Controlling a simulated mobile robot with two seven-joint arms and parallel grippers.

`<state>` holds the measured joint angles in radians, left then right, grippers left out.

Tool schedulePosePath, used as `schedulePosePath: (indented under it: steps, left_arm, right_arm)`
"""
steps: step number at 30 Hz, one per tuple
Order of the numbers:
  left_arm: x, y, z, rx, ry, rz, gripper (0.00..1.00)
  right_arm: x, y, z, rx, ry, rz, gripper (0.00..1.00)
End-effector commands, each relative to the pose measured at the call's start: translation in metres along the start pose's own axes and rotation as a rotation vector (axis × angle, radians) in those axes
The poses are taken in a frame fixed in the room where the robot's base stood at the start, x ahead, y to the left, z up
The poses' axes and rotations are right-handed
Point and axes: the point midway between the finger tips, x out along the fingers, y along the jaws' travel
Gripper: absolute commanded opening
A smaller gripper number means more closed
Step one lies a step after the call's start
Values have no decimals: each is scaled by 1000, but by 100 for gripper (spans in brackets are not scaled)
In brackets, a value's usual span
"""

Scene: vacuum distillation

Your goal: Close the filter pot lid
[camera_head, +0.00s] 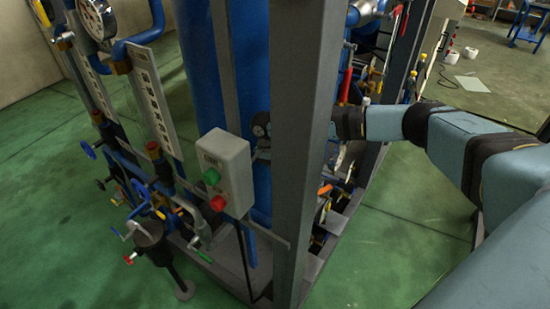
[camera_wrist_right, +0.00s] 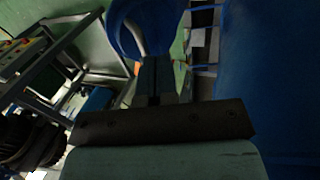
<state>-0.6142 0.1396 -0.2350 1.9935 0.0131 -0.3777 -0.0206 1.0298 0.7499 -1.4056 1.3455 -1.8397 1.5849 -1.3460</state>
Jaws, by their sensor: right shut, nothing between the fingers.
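A dark pot with a flared top (camera_head: 150,238) stands low at the left of the head view, among pipes and small valves. It may be the filter pot; I cannot tell for sure, nor how its lid sits. In the right wrist view my right gripper (camera_wrist_right: 157,82) is shut and empty. Its fingers point toward a blue rounded vessel (camera_wrist_right: 143,28); I cannot tell whether they touch it. My left gripper is not in view.
The grey post (camera_head: 303,150) stands close to my right arm. A grey control box (camera_head: 226,165) with green and red buttons is left of it, before a tall blue column (camera_head: 199,70). Valves and pipes crowd the frame. Green floor (camera_head: 415,205) lies open at the right.

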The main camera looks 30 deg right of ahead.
Motion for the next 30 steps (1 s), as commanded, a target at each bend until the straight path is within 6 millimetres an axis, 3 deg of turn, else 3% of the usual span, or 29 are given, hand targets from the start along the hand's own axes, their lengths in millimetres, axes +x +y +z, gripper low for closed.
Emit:
schedulePosePath:
  steps: [7, 20, 30]
  left_arm:
    - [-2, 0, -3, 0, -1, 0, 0]
    - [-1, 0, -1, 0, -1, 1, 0]
    - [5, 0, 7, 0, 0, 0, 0]
  right_arm:
    - [16, 0, 0, -1, 0, -1, 0]
    - [17, 0, 0, -1, 0, -13, 0]
    - [19, 4, 0, -2, -2, -119, 0]
